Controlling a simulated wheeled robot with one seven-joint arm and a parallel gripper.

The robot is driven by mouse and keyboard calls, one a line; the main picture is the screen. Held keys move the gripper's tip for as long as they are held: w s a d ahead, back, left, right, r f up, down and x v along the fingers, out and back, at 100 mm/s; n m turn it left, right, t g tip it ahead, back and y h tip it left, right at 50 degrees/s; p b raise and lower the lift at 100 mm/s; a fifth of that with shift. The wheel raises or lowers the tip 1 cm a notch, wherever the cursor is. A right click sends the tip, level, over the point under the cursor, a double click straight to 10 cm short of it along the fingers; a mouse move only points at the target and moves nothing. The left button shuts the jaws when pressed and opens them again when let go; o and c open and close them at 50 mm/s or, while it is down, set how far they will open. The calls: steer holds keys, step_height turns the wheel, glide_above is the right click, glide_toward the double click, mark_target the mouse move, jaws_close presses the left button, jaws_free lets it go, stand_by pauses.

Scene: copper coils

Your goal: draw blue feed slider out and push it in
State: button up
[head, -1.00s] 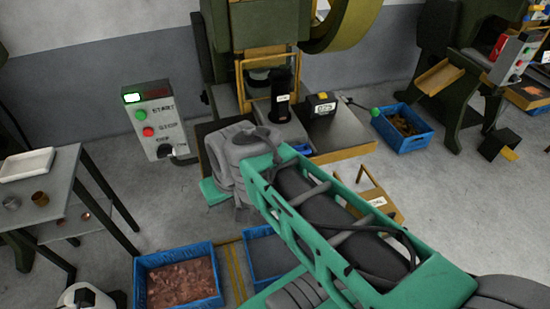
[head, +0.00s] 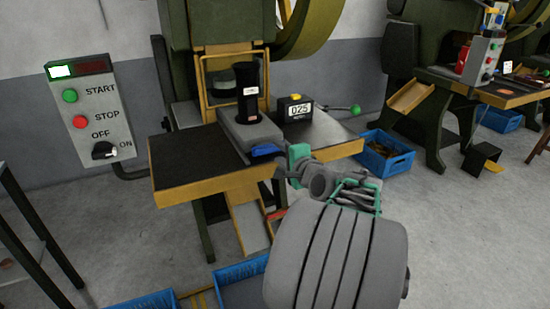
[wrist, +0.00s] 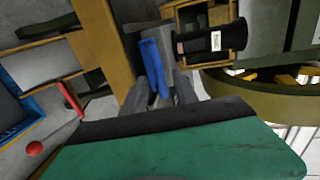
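The blue feed slider (head: 267,150) sits at the front of the grey feed block (head: 250,133) on the press table, below a black cylinder (head: 247,92). My gripper (head: 281,172) is just in front and to the right of the slider, near the table's front edge. In the wrist view the slider (wrist: 150,58) lies ahead of my gripper (wrist: 160,88), with grey fingers spread on either side of its near end. The fingers look open. I cannot tell whether either touches the slider.
A counter box reading 025 (head: 296,107) and a green-knobbed lever (head: 354,109) are right of the feed block. A START/STOP control box (head: 88,113) stands at the left. A blue crate (head: 383,155) is on the floor at right. The table's left part is bare.

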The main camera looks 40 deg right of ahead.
mark_target(276, 150)
steer(key=x, duration=0.4)
steer(key=shift+b, duration=0.35)
jaws_close()
stand_by(1.0)
